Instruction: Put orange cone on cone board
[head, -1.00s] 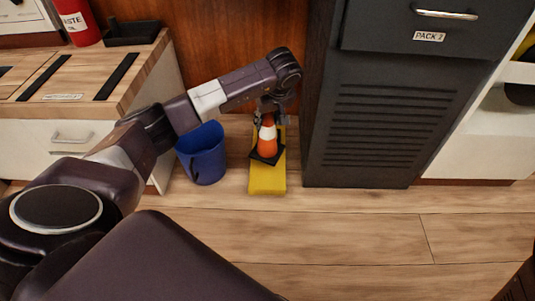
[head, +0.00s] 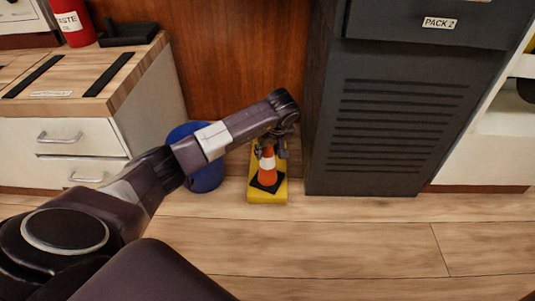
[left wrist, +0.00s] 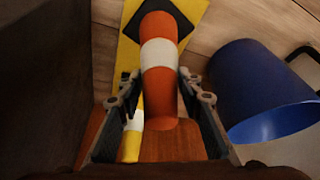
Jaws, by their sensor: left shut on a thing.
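The orange cone (head: 267,176) has a white band and a black square base. It stands about upright over the yellow cone board (head: 251,195) on the floor; I cannot tell whether its base touches the board. My left gripper (head: 268,150) is at the cone's upper part, shut on it. In the left wrist view the fingers (left wrist: 160,88) lie on either side of the cone (left wrist: 160,53), with its black base beyond over the yellow board (left wrist: 190,9). The arm hides part of the board's far end. My right gripper does not show.
A blue bucket (head: 207,177) stands just left of the board, partly behind my arm. A dark vented cabinet (head: 405,125) stands close on the right, and a wood panel (head: 240,60) behind. A drawer counter (head: 60,140) is at the left. The floor in front is clear.

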